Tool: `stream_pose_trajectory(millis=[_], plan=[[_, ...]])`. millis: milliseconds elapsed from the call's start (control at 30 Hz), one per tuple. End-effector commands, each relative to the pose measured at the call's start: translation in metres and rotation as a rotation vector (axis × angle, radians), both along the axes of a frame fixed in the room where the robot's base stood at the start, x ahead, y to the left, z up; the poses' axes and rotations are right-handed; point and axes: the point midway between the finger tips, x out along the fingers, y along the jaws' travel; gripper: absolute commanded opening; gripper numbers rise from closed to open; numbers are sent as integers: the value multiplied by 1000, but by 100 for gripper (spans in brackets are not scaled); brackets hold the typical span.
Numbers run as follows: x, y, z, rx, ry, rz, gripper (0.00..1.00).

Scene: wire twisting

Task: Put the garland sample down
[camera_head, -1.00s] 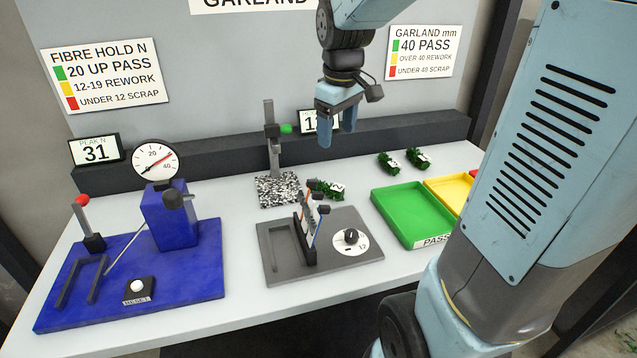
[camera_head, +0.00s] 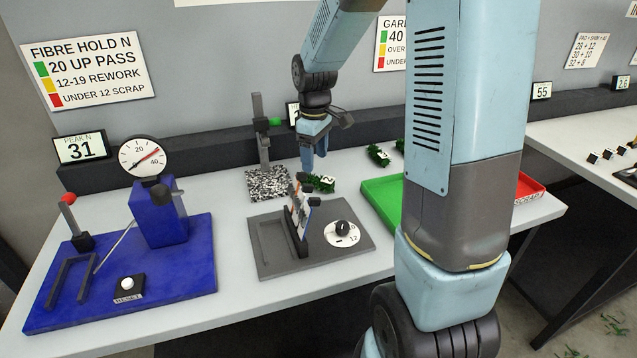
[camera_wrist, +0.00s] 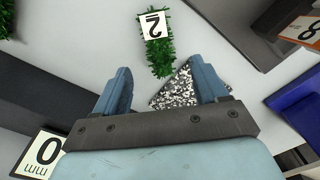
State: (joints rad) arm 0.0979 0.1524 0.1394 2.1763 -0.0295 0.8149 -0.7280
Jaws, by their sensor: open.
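The garland sample (camera_head: 322,183), a short green tinsel piece with a white tag marked 2, lies on the white table just right of the speckled plate (camera_head: 268,190). My gripper (camera_head: 307,164) is open and empty, low over the table behind the sample. In the wrist view, the sample (camera_wrist: 158,58) lies mostly beyond my parted fingertips (camera_wrist: 160,69), its near end in line with the gap between them. The speckled plate (camera_wrist: 183,90) shows partly behind the right finger. I cannot tell the exact height of the fingers above the table.
A grey fixture (camera_head: 270,262) with upright plates and a dial stands in front of the sample. A post with a green part rises from the speckled plate. Another garland (camera_head: 378,155) lies to the right, behind the green tray (camera_head: 384,203). The blue tester (camera_head: 190,270) is left.

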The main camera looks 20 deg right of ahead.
Motion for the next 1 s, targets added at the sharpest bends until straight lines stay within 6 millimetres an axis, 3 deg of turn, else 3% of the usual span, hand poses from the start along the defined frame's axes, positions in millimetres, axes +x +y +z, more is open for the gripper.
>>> stream_pose_trajectory(millis=[367,633,1000], plan=[[0,0,-29,1,2,-1,72],[1,1,-64,1,2,-1,72],[2,0,-71,1,-1,-2,70]])
